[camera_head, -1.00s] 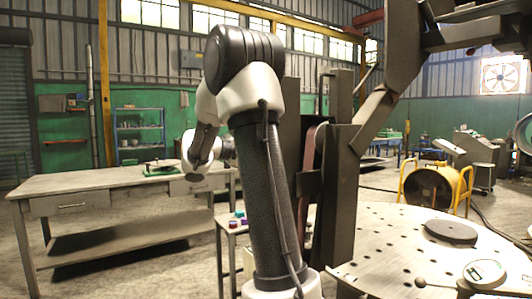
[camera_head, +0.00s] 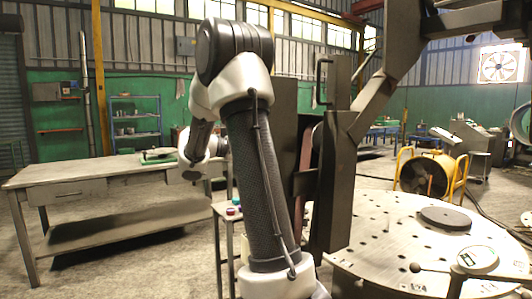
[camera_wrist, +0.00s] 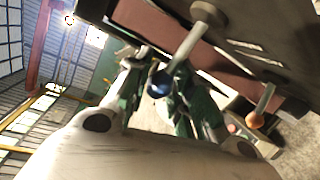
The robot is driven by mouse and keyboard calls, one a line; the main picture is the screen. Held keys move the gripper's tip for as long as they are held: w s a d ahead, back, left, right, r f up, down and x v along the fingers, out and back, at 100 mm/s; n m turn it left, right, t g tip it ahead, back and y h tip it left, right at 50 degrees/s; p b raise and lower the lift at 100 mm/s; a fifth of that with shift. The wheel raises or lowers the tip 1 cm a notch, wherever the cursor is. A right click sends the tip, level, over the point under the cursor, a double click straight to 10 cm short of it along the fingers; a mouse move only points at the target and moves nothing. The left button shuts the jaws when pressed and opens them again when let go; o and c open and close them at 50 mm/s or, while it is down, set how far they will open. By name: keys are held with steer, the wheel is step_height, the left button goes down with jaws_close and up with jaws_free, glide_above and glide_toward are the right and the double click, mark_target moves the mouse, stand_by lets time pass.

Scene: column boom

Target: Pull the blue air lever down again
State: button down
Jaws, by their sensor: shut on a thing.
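The blue air lever shows in the wrist view as a round dark-blue knob (camera_wrist: 160,85) on a pale metal rod (camera_wrist: 190,42). The rod runs up to a round hub (camera_wrist: 210,14) on a dark machine panel. My gripper (camera_wrist: 165,92) has its dark green fingers on either side of the knob and is shut on it. The fingers partly hide the space behind the knob. In the head view the gripper and the lever are hidden behind my arm and the dark machine column (camera_head: 338,180).
A second lever with an orange knob (camera_wrist: 257,120) is to the right in the wrist view. A perforated round table (camera_head: 375,240) with a dark disc (camera_head: 446,218) stands at right. A long workbench (camera_head: 110,180) stands at left. A yellow-framed drum fan (camera_head: 424,177) stands beyond.

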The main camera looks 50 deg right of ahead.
steer(key=shift+s+r, duration=0.1)
steer(key=shift+s, duration=0.15)
stand_by(0.4)
steer(key=c, duration=1.2)
jaws_free()
steer(key=shift+a+r, duration=0.1)
steer(key=shift+a, duration=0.05)
steer(key=v, duration=0.8)
steer(key=shift+a+r, duration=0.15)
steer(key=shift+a, duration=0.25)
steer(key=shift+w, duration=0.1)
steer(key=v, duration=1.2)
